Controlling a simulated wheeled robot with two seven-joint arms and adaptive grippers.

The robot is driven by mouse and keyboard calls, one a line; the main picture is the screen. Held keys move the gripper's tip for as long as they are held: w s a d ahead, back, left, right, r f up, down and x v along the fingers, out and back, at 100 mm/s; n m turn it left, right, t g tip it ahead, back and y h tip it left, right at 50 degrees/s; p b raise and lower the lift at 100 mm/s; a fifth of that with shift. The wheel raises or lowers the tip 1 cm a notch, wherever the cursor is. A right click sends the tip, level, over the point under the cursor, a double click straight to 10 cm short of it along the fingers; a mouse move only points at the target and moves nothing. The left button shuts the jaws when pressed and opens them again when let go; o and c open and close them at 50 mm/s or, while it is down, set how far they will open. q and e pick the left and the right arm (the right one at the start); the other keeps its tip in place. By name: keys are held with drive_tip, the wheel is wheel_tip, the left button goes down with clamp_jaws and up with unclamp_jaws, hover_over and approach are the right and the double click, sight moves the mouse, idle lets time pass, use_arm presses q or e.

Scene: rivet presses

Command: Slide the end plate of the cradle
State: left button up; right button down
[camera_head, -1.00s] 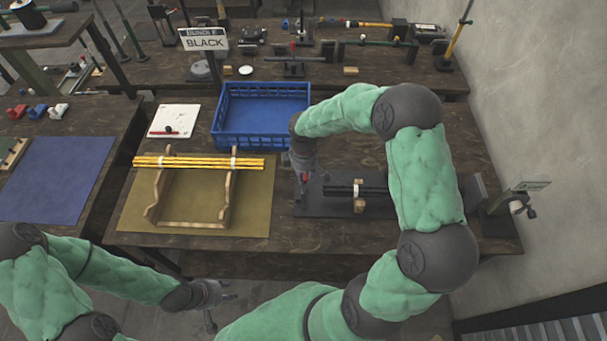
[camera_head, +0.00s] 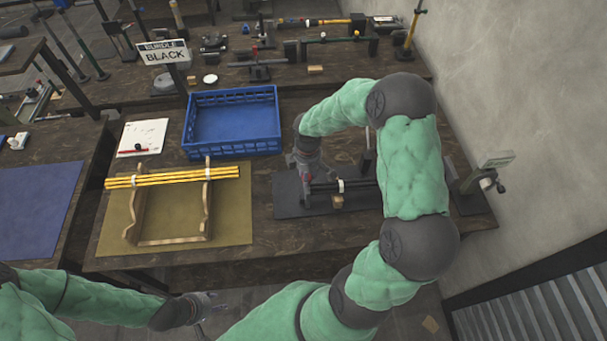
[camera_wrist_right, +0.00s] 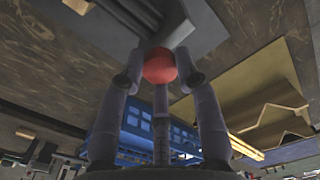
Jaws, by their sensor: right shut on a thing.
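The cradle (camera_head: 337,201) lies on a dark mat (camera_head: 287,198) right of centre in the head view. Black rods (camera_head: 360,184) with a white band rest in it, partly behind my right arm. My right gripper (camera_head: 307,188) points down at the left end of the rods. In the right wrist view its fingers are shut on a red ball knob (camera_wrist_right: 160,66). The end plate is hard to make out, hidden by the gripper; I cannot see how the knob joins it. My left gripper (camera_head: 206,304) is low in front of the table, empty, fingers apart.
A blue crate (camera_head: 233,148) stands behind the mat. Yellow rods (camera_head: 170,178) lie across a wooden cradle (camera_head: 175,241) on an olive mat to the left. A clamp-like device (camera_head: 487,182) sits at the right table edge near the wall. Bare table lies in front of the dark mat.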

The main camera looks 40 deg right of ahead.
drive_tip(key=c, duration=0.9)
unclamp_jaws()
drive_tip(key=shift+o, duration=0.2)
drive_tip(key=shift+r, duration=0.1)
wheel_tip(320, 180, up, 12)
